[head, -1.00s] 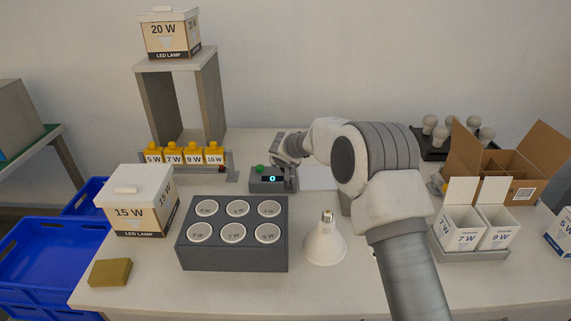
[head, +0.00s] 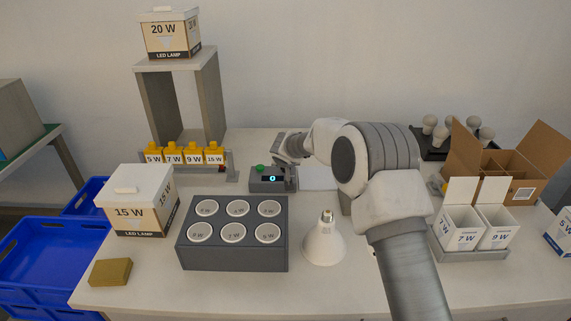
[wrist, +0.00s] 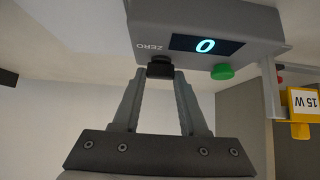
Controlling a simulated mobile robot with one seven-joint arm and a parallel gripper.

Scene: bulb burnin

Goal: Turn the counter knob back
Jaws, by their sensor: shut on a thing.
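The counter (head: 268,184) is a grey box on the table with a lit display reading 0 and a green button (head: 260,168) on top. In the wrist view the counter (wrist: 205,18) shows upside down, with its display, the word ZERO and the green button (wrist: 222,72). The black counter knob (wrist: 160,69) sits beside the word ZERO. My gripper (wrist: 160,76) is shut on the knob, one finger on each side. In the head view my gripper (head: 288,176) is at the counter's right end, and the knob is hidden there.
A grey block with several lamp sockets (head: 283,245) stands in front of the counter, with a large bulb (head: 325,240) to its right. Yellow wattage-marked blocks (head: 184,157) stand in a rack to the left. A white sheet (head: 318,178) lies right of the counter.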

